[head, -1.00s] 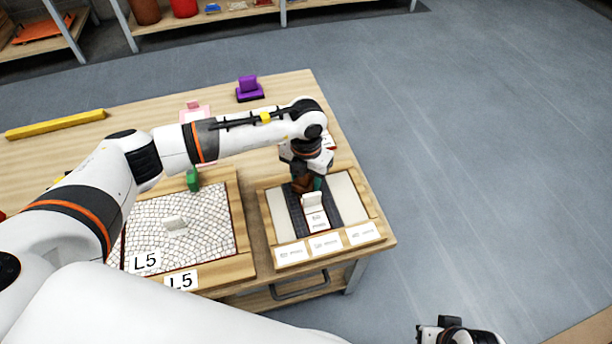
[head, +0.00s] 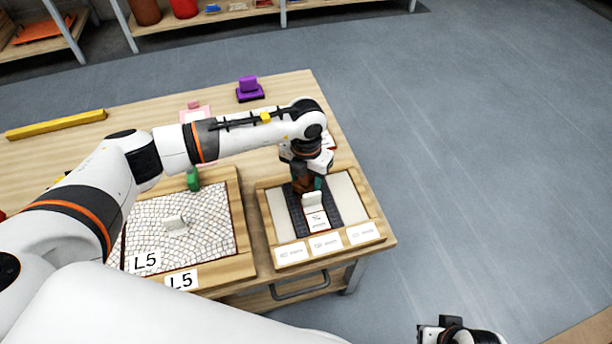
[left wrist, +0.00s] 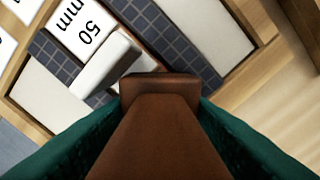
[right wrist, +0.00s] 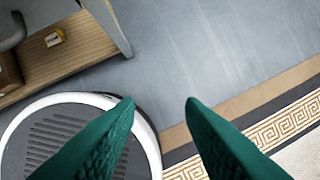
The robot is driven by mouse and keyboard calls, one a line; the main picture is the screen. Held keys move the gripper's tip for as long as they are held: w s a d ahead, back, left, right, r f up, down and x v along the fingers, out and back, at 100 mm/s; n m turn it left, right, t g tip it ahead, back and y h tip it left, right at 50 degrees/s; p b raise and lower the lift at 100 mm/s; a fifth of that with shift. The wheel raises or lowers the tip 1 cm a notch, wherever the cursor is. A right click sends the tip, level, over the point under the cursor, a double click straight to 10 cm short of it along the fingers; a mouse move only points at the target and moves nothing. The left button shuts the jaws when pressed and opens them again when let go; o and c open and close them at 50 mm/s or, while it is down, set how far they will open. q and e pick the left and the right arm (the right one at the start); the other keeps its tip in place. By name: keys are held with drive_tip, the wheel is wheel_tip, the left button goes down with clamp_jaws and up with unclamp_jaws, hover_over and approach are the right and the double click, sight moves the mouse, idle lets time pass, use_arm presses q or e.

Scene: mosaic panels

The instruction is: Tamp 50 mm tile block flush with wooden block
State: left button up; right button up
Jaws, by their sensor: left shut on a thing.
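My left gripper (head: 308,186) is shut on a brown wooden block (left wrist: 160,125), which points down just behind the tile block. The wooden block's end looks close to the tile block; I cannot tell whether they touch. My right gripper (right wrist: 162,102) is open and empty, over the floor, away from the table.
A white mosaic panel (head: 205,215) labelled L5, with another white gripped piece, lies left of the strip panel. The table's right edge is close to the strip panel.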

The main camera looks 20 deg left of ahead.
use_arm(q)
drive_tip(key=shift+s+f, duration=0.15)
drive_tip(key=shift+f, duration=0.05)
